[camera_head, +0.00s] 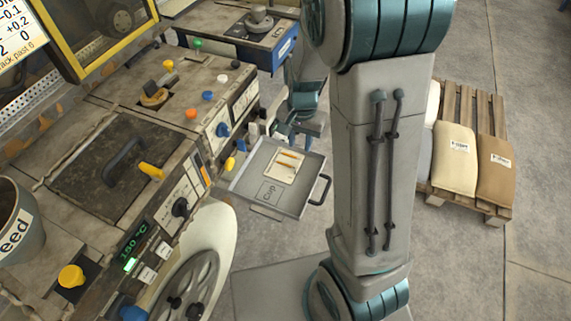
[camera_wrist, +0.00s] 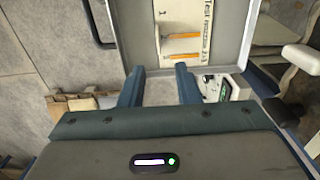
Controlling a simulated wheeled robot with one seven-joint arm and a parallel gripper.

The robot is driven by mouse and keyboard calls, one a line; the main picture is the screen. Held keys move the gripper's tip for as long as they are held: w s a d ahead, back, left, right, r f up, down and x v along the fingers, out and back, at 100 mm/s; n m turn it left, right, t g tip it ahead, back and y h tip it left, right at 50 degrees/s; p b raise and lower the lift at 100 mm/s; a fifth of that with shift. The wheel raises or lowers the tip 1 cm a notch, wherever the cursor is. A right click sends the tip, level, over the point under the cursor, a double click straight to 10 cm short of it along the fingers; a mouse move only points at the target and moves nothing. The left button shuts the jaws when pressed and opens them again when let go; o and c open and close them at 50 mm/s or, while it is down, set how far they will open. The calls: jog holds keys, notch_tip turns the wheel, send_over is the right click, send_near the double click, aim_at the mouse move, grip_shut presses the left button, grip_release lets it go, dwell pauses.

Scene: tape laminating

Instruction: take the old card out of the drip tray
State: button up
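The grey drip tray (camera_head: 237,182) is pulled out from the machine's side, with a handle on its right and a cup outline marked on its floor. The old card (camera_head: 278,174) lies flat in it, pale with orange strips. In the wrist view the card (camera_wrist: 185,15) shows printed text reading about test nozzles, and the tray (camera_wrist: 237,30) fills the top middle. My gripper (camera_wrist: 160,72) is open and empty, its two fingers apart at the tray's edge and short of the card. In the head view my gripper is at the tray's far side, partly hidden and small.
The machine (camera_head: 110,160) with knobs and a hatch stands left of the tray. A white round part with a dark wheel (camera_head: 185,280) is in front. A pallet with sacks (camera_head: 455,160) stands at right. Floor is open between the tray and pallet, behind my arm.

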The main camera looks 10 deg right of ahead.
aim_at(299, 162)
jog(key=shift+s+f, duration=0.15)
jog(key=shift+f, duration=3.75)
grip_shut()
